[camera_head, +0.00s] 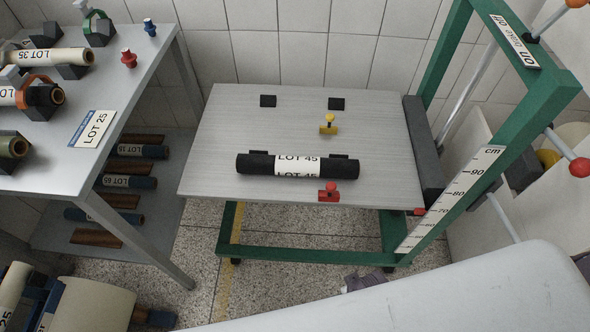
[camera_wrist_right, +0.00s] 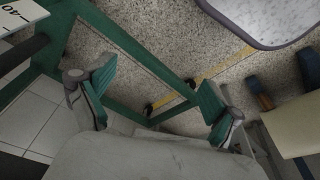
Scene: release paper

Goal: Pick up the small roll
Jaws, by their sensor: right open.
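A black roll (camera_head: 256,165) with a white LOT 45 label lies across the grey tabletop of the green-framed table (camera_head: 220,120), near its front edge. Its ends are bare black, and two small black blocks show just behind it. I cannot tell for sure whether this is the small roll. My right gripper (camera_wrist_right: 155,76) shows in the right wrist view, with its two green-padded fingers spread wide and nothing between them. It is over the floor and green frame bars, apart from any roll. My left gripper is in neither view.
A yellow-knobbed piece (camera_head: 328,125) and a red one (camera_head: 329,192) stand on the tabletop. A grey side table (camera_head: 150,75) holds LOT 35 (camera_head: 50,57) and other rolls, with more on its lower shelf. A green post with a cm scale (camera_head: 465,180) rises at right.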

